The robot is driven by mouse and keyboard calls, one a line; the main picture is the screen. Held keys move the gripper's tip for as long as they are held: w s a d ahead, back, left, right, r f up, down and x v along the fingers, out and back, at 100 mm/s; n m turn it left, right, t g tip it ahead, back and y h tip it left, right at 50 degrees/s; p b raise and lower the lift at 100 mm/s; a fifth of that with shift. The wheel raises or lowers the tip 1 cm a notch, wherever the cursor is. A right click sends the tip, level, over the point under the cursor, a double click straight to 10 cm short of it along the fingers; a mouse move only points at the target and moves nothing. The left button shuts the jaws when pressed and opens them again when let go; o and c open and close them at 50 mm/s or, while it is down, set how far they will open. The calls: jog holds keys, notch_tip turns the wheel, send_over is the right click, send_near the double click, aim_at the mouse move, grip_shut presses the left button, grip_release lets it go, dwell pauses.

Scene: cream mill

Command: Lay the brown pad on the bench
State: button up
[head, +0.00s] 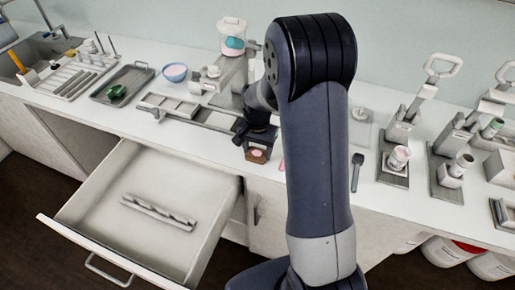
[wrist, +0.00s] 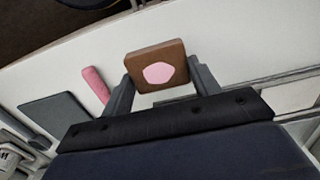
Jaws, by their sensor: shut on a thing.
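The brown pad (wrist: 158,53) is a small square with a pink patch on its face. My gripper (wrist: 158,82) is shut on it, with one finger at each side in the wrist view. In the head view the pad (head: 257,156) shows below my gripper (head: 256,144), near the front edge of the white bench (head: 387,205), above or beside the open drawer's right side. Whether the pad touches the bench cannot be told.
An open drawer (head: 120,222) holding a grey toothed strip (head: 158,210) juts out at the left. A dark spatula (head: 356,172) lies right of my arm. Lever presses (head: 405,130) stand further right.

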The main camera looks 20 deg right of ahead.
aim_at(257, 152)
jog(key=shift+f, duration=0.25)
jog(key=shift+f+b, duration=0.15)
jog(key=shift+b, duration=0.15)
jog(key=o, duration=0.9)
jog(key=shift+o, duration=0.2)
notch_tip(257, 152, up, 13)
jog(key=shift+f+b, duration=0.2)
jog(key=shift+b, duration=0.15)
jog(key=shift+o, duration=0.3)
jog(key=o, duration=0.4)
